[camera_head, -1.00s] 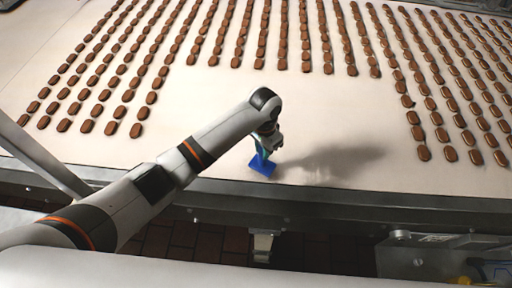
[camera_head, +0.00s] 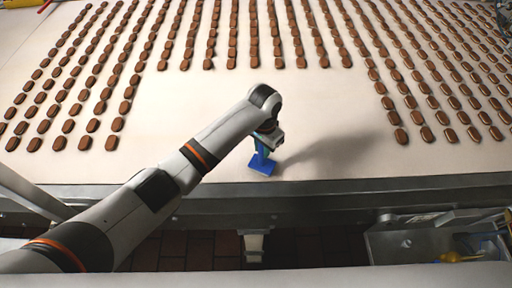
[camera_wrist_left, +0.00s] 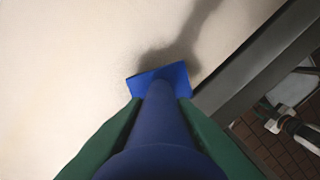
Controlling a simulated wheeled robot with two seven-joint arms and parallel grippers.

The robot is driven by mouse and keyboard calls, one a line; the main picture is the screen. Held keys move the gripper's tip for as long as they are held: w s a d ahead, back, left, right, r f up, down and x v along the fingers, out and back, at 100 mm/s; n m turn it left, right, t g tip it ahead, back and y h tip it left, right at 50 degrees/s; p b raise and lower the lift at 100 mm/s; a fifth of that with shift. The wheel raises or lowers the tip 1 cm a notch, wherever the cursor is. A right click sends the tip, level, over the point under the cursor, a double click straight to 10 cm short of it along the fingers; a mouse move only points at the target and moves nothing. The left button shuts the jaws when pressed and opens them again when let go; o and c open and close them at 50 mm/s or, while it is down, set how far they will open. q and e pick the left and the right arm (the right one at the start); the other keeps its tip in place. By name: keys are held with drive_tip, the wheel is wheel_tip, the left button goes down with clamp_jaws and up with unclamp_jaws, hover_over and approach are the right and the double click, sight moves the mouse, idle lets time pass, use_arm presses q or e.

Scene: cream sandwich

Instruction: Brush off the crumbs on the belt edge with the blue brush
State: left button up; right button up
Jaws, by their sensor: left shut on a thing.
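My left gripper (camera_head: 265,143) is shut on the handle of the blue brush (camera_head: 262,165). The brush head is low at the pale belt (camera_head: 330,110), close to its near edge (camera_head: 350,187). In the left wrist view the blue brush (camera_wrist_left: 167,125) runs away from me between the green fingers, its flat head at or just above the belt (camera_wrist_left: 60,70), beside the dark metal edge (camera_wrist_left: 255,62). Whether the bristles touch is unclear. Crumbs are too small to make out surely; faint specks show near the brush head. My right gripper is out of view.
Rows of brown oval cookies (camera_head: 117,123) cover the far, left and right parts of the belt. The belt around the brush is bare. A metal box with tools (camera_head: 430,240) stands below the edge at right, above a brick floor (camera_head: 310,248).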

use_arm(q)
drive_tip(key=shift+d, duration=0.8)
drive_tip(key=shift+d+b, duration=1.55)
drive_tip(key=shift+d, duration=1.2)
drive_tip(key=shift+a+p, duration=2.35)
drive_tip(key=shift+a, duration=0.55)
drive_tip(key=shift+a+f, duration=0.15)
drive_tip(key=shift+a, duration=0.75)
drive_tip(key=a, duration=1.3)
drive_tip(key=shift+a+r, duration=0.1)
drive_tip(key=shift+r, duration=0.1)
